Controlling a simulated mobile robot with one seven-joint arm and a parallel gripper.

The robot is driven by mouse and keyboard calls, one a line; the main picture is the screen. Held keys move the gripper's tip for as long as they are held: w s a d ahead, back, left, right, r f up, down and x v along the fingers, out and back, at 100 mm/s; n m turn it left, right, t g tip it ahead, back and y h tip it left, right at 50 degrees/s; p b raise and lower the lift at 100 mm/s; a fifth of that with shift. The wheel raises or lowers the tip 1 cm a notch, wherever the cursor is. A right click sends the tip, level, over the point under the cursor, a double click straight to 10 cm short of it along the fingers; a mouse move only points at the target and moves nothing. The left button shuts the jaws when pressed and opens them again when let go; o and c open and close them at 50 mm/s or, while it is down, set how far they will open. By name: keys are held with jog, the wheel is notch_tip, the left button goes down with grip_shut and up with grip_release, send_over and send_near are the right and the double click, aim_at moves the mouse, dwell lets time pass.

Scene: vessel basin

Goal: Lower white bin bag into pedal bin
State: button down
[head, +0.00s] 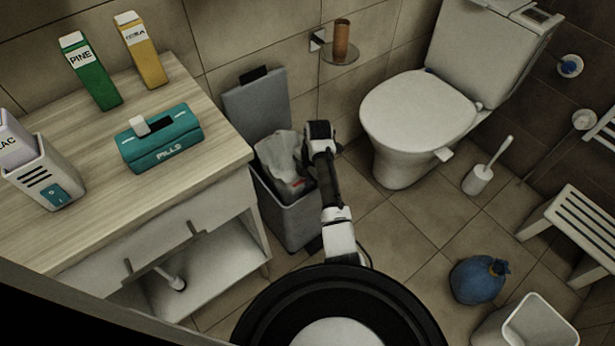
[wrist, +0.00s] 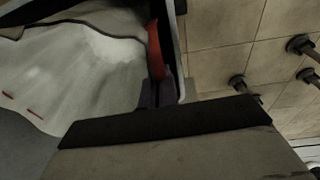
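The white bin bag (head: 283,163) with red marks is at the mouth of the grey pedal bin (head: 288,222). Its upper part stands above the rim; its lower part is hidden by the bin wall. The bin's lid (head: 256,105) is raised at the back. My gripper reaches over the bin's right side; its fingertips are hidden in the head view. In the wrist view, the dark fingertips of my gripper (wrist: 157,93) close together on a red strip of the bag, with the white bag (wrist: 80,70) spread at left.
A wooden-topped cabinet (head: 215,150) stands close at the bin's left. The toilet (head: 420,110) is to the right, with a toilet brush (head: 478,180) beside it. A blue tied bag (head: 478,279) and a white open bin (head: 528,325) are at lower right. Floor between is clear.

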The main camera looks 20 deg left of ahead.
jog(key=shift+f+b, duration=0.95)
jog(key=shift+f, duration=0.8)
jog(key=c, duration=1.6)
grip_release()
jog(key=shift+o, duration=0.4)
jog(key=shift+o, duration=1.3)
jog(key=shift+s+d, duration=0.1)
jog(key=shift+r, duration=0.1)
jog(key=shift+r+p, duration=4.15)
jog(key=shift+r, duration=0.3)
